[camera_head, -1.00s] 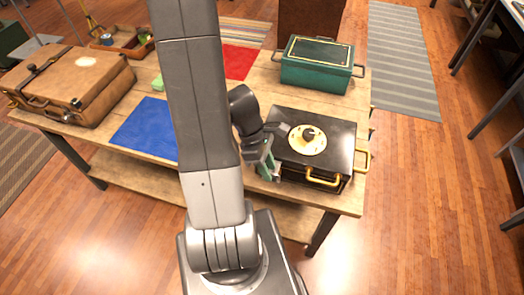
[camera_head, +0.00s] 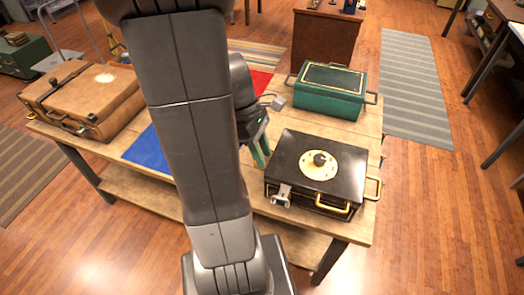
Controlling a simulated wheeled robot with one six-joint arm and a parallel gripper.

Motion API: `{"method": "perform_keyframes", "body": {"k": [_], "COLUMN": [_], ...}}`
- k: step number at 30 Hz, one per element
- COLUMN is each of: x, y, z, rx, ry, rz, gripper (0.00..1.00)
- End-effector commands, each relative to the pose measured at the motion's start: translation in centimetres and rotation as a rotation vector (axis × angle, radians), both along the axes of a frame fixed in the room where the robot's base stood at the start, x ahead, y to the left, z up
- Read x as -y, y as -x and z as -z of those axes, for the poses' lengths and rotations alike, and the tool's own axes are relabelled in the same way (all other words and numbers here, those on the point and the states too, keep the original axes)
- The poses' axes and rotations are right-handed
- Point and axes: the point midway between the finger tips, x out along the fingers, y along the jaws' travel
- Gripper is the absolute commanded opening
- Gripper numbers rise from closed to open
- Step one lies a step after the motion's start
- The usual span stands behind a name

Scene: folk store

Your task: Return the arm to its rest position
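My arm rises through the middle of the head camera view and covers part of the table. My gripper (camera_head: 261,152) shows to the right of the arm, above the table and just left of the black box. Its greenish fingers point downward and look apart, with nothing seen between them. It appears clear of the black box (camera_head: 345,160), which is closed and has a cream disc with a dark knob on its lid, gold handles and a grey latch (camera_head: 282,195) at its front left.
The wooden table (camera_head: 310,228) also bears a green box (camera_head: 328,90), a brown suitcase (camera_head: 90,95), a blue mat (camera_head: 150,152) and a red mat (camera_head: 262,82). Striped rugs lie on the floor, one at the right (camera_head: 412,90). Floor is free at the front right.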

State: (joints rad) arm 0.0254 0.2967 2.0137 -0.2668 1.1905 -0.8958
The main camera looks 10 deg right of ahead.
Motion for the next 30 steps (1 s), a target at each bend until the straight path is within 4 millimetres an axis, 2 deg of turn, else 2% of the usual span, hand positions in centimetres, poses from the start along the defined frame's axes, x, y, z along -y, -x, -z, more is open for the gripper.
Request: {"method": "perform_keyframes", "body": {"k": [23,26,30], "x": [0.0,0.2,0.6], "y": [0.0,0.2,0.8], "z": [0.1,0.5,2.0], "rx": [-0.001,-0.004,-0.005], "ry": [0.000,0.001,0.001], "rz": [0.000,0.001,0.001], "gripper": [0.32,0.32,0.32]}}
